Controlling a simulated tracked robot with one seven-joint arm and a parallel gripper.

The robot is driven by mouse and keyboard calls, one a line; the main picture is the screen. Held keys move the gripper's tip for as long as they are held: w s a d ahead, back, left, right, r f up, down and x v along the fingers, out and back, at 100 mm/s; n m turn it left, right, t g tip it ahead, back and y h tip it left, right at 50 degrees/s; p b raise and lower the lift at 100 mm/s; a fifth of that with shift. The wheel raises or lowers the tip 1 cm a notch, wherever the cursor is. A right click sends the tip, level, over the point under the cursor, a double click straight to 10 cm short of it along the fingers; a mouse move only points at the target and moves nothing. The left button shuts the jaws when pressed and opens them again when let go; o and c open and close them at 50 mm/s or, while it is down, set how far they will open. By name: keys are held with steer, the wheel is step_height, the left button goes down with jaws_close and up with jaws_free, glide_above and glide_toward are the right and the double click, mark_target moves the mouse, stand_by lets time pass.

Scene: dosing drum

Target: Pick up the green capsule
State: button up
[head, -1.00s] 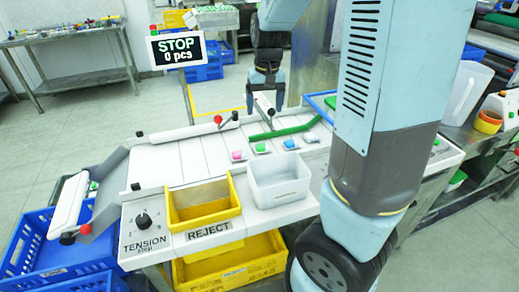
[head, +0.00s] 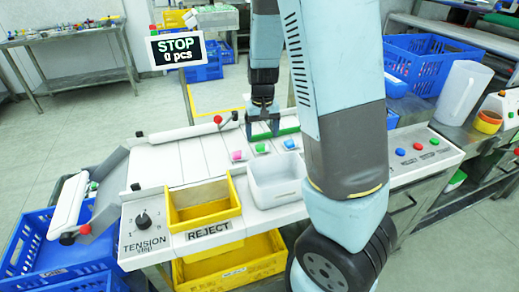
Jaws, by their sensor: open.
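The green capsule (head: 260,148) lies on the white conveyor surface, between a pink capsule (head: 237,155) on its left and a blue capsule (head: 289,144) on its right. My gripper (head: 262,133) points down just behind and above the green capsule, its two dark fingers apart with nothing seen between them. I cannot tell how high the fingertips are above the surface. The green capsule is in full view.
A white bin (head: 276,180) and a yellow reject bin (head: 203,204) stand in front of the capsules. A sign (head: 175,49) reading STOP stands behind the conveyor. The conveyor's left part is clear.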

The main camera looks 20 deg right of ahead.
mark_target(262, 145)
steer(key=shift+w+f, duration=0.1)
steer(key=shift+f, duration=2.55)
steer(key=shift+c, duration=0.3)
steer(key=c, duration=1)
